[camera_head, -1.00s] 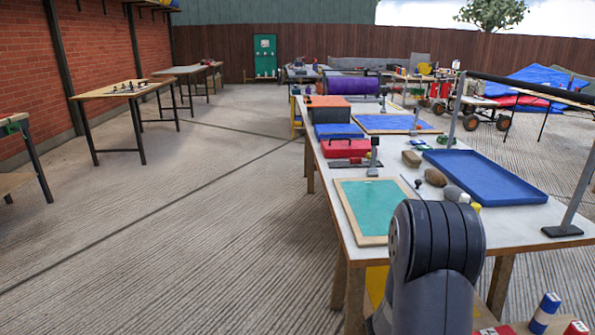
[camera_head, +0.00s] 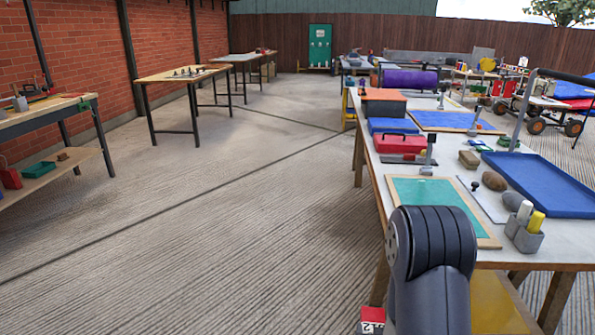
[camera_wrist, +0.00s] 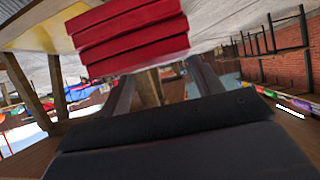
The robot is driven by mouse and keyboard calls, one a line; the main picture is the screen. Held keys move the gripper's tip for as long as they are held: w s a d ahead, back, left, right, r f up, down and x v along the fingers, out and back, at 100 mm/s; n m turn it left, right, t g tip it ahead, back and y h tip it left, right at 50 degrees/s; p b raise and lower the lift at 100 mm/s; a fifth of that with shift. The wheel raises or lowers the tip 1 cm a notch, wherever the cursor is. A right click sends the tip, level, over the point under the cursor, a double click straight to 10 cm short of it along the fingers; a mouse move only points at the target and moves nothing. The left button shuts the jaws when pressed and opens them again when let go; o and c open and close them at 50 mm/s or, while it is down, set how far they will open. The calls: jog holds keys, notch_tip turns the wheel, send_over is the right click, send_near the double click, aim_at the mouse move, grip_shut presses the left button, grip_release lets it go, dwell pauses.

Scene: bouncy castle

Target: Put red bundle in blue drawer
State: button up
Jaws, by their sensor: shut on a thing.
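The red bundle (camera_wrist: 130,35) is a stack of several flat red layers, large at the top of the wrist view. My gripper (camera_wrist: 162,76) is shut on it, with its two dark fingers reaching up to its lower side. In the head view a red block with a white label (camera_head: 371,319) shows low beside my arm; I cannot tell surely whether it is the bundle. The gripper itself is hidden there behind my arm. I cannot make out a blue drawer for certain in either view.
A long white table (camera_head: 462,168) stands right, carrying a blue tray (camera_head: 550,186), a green board (camera_head: 432,200), a red toolbox (camera_head: 400,143) and a blue box (camera_head: 393,126). A wooden workbench (camera_head: 45,112) stands left along the brick wall. The floor (camera_head: 220,200) between is clear.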

jog(key=a, duration=0.1)
jog(key=a+n+y, duration=0.1)
jog(key=s+a+f, duration=0.1)
jog(key=shift+a+n+y, duration=0.3)
jog(key=shift+y, duration=0.1)
notch_tip(320, 180, up, 25)
jog(key=p, duration=2.5)
jog(key=shift+a+r, duration=0.2)
jog(key=shift+a, duration=0.25)
jog(key=shift+s, duration=0.1)
